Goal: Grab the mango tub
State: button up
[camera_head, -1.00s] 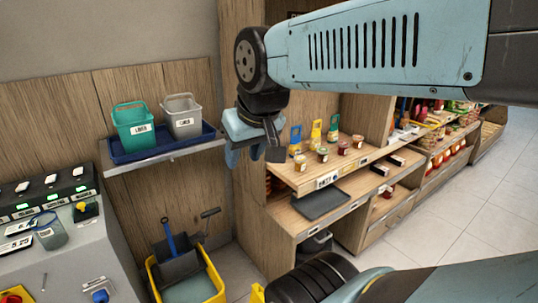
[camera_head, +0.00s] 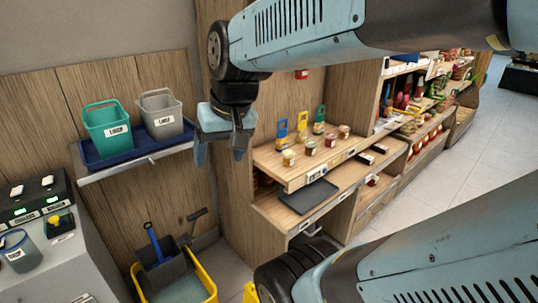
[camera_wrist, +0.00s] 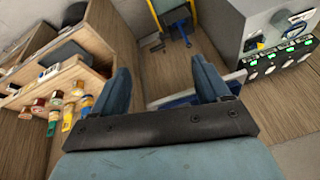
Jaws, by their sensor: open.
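Several small tubs with reddish or pale lids stand in a row on the upper wooden shelf, right of centre in the head view. The nearest tub (camera_head: 289,158) looks yellowish; others (camera_head: 310,148) look redder. Their labels are too small to read, so I cannot tell which is the mango tub. In the wrist view the tubs (camera_wrist: 55,98) show at the left, tilted. My gripper (camera_head: 219,153) is open and empty, fingers pointing down, left of the tub row in the head view. Its fingers (camera_wrist: 162,72) stand wide apart with nothing between them in the wrist view.
A dark slab (camera_head: 308,197) lies on the lower shelf. Left of my gripper, a teal bin (camera_head: 107,128) and a grey bin (camera_head: 161,114) sit in a blue tray. A yellow bucket (camera_head: 205,280) stands on the floor below.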

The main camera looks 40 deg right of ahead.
jog(key=shift+o, duration=0.6)
jog(key=w+f+m+g+y, duration=0.2)
jog(key=w+f+m+y, duration=0.1)
jog(key=w+f+m, duration=0.1)
jog(key=shift+w+f+m, duration=0.15)
jog(key=shift+f+m, duration=0.15)
jog(key=shift+f, duration=0.25)
jog(key=w+d+f+m+y, duration=0.1)
jog(key=w+f+m+y, duration=0.2)
jog(key=w+m+y, duration=0.1)
jog(key=m+t+h, duration=0.9)
jog(key=m+t, duration=0.7)
jog(key=m, duration=1.1)
send_near(284, 150)
jog(key=w, duration=0.4)
jog(key=shift+w+d+f, duration=0.1)
jog(key=shift+d+f, duration=0.15)
jog(key=shift+w+d, duration=0.2)
jog(key=shift+w, duration=1.15)
jog(key=shift+w+d, duration=0.2)
jog(key=shift+w, duration=1.2)
jog(key=c, duration=1)
jog(key=shift+r, duration=0.1)
